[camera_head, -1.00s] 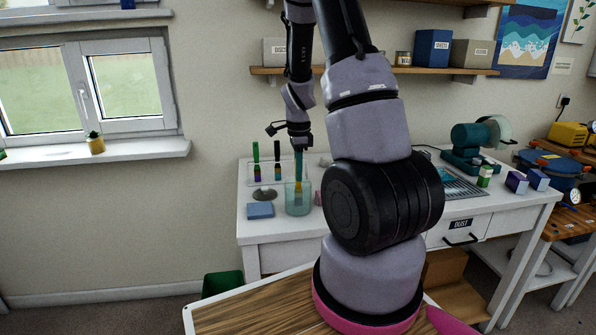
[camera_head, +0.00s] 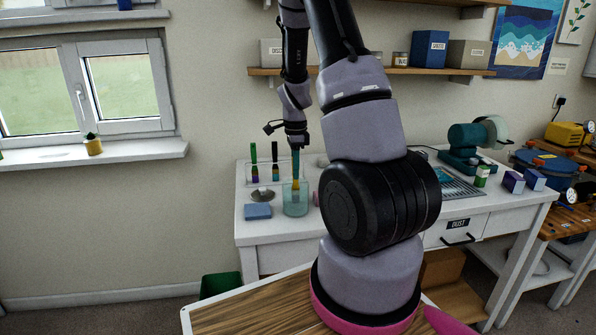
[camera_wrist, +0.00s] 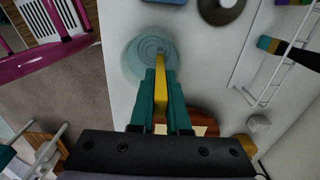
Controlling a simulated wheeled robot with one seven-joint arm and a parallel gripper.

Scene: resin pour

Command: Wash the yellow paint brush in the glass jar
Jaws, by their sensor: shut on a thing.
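The yellow paint brush (camera_wrist: 160,77) is held upright between the teal fingers of my gripper (camera_wrist: 163,100). In the head view my gripper (camera_head: 296,162) is directly above the glass jar (camera_head: 295,207), and the brush's yellow lower part shows inside the jar's mouth. The jar is a clear, bluish cylinder standing upright near the front edge of the white table. It also shows in the wrist view (camera_wrist: 133,62), with the brush overlapping its right side. The brush's tip is too small to make out, and I cannot tell whether it touches the jar.
A blue sponge (camera_head: 258,212) and a dark round dish (camera_head: 262,195) lie left of the jar. Behind them, a rack holds a green-handled brush (camera_head: 253,154) and a black-handled brush (camera_head: 276,154). A teal machine (camera_head: 470,140) stands farther right on the table.

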